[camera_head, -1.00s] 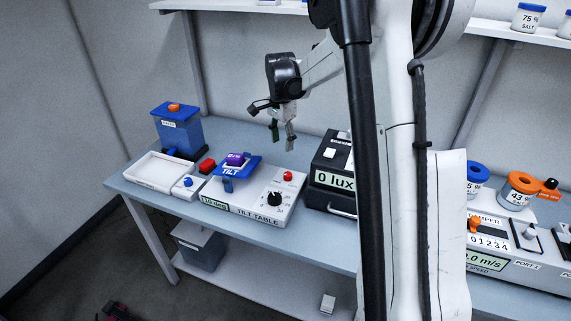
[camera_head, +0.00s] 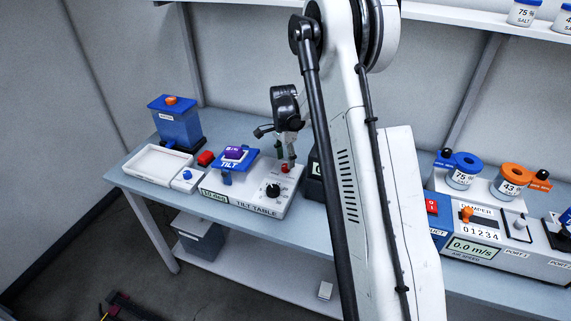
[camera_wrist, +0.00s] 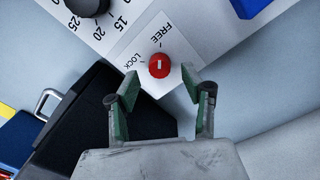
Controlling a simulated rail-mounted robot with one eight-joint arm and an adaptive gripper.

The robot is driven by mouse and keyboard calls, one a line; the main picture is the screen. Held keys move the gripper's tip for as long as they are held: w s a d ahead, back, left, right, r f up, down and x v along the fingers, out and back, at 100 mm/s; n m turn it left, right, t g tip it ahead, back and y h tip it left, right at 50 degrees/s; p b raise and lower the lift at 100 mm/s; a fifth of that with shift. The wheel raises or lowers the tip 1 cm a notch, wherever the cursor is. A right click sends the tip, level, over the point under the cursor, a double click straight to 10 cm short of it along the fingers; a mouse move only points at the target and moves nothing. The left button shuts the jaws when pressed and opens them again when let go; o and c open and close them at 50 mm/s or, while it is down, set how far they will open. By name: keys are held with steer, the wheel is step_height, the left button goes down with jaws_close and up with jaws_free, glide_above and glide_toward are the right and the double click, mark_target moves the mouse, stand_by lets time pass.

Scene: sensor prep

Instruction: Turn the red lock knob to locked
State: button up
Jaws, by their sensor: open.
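The red lock knob (camera_wrist: 159,66) is on the white top of the tilt table (camera_head: 240,203). Its short white mark runs roughly up and down in the wrist view, nearer the FREE label (camera_wrist: 160,34) than the LOCK label (camera_wrist: 131,61). The knob also shows small in the head view (camera_head: 284,168). My gripper (camera_wrist: 162,82) is open and empty, with its fingertips to either side of the knob's near edge in the wrist view. In the head view my gripper (camera_head: 285,160) is right above the knob. I cannot tell whether a finger touches it.
A black dial (camera_head: 273,190) is close to the knob. A blue tilt platform (camera_head: 240,164) with a purple block (camera_head: 236,152) stands to the left. A black box with a handle (camera_wrist: 110,115) sits close beside, partly behind my arm in the head view.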

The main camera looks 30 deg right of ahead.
mark_target(285, 166)
steer(key=shift+s+f, duration=0.1)
steer(key=shift+f, duration=1.55)
steer(key=shift+c, duration=0.5)
jaws_close()
